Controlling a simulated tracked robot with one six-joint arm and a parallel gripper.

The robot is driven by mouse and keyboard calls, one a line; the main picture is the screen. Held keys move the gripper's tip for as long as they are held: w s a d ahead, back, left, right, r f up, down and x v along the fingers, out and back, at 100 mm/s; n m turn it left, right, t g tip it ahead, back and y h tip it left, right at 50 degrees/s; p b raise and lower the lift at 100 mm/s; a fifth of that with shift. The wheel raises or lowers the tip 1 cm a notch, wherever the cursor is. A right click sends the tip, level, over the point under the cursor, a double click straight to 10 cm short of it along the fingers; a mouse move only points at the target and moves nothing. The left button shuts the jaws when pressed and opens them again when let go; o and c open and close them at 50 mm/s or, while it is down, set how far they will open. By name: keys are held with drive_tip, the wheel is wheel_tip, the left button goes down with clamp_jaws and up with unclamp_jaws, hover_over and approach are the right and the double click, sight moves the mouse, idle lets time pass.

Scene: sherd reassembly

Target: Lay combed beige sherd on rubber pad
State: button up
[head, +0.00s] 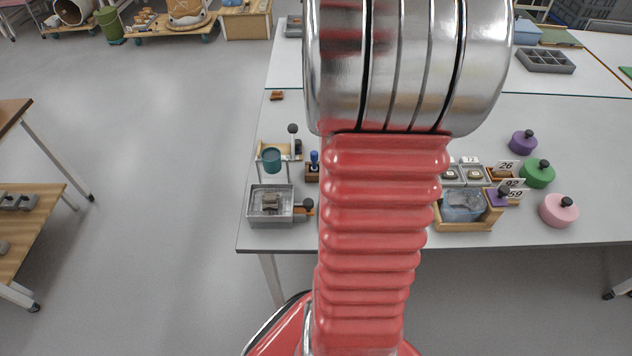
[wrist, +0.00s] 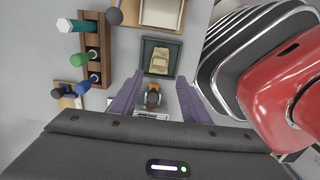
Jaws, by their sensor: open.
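In the wrist view, a beige sherd (wrist: 159,62) lies in a small dark grey-green tray (wrist: 147,45), beyond my fingertips. The view is too small to make out combing. My gripper (wrist: 160,77) is open, with its two purple fingers apart and no sherd between them. A dark knob on an orange-brown base (wrist: 153,97) shows in the gap between the fingers. I cannot tell which surface is the rubber pad. In the head view my arm hides the gripper; a grey tray (head: 252,210) on the table holds a greyish-beige piece (head: 270,202).
In the wrist view, a wooden rack (wrist: 92,52) with teal, green and blue handles stands left, and a wood-rimmed tray (wrist: 183,14) at the top. In the head view, a wooden box (head: 466,226) and purple, green and pink knobbed weights stand right.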

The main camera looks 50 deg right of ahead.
drive_tip(key=w+a+r+m+t+h, duration=0.1)
drive_tip(key=w+a+r+m, duration=0.15)
drive_tip(key=a+r, duration=0.45)
drive_tip(key=w+a+r+m+t, duration=0.2)
drive_tip(key=w+a+r, duration=0.2)
drive_tip(key=a, duration=0.5)
drive_tip(key=s+a+r+m+t, duration=0.1)
drive_tip(key=s+a+r+m, duration=0.1)
drive_tip(key=a, duration=0.5)
drive_tip(key=s+a+r+m+t+y, duration=0.1)
drive_tip(key=s+a+r, duration=0.1)
drive_tip(key=a+r, duration=0.3)
drive_tip(key=a, duration=0.2)
drive_tip(key=shift+a+m+t, duration=0.35)
drive_tip(key=shift+t, duration=0.05)
drive_tip(key=shift+c, duration=0.5)
drive_tip(key=shift+c, duration=0.7)
drive_tip(key=shift+d, duration=0.1)
drive_tip(key=shift+c, duration=0.2)
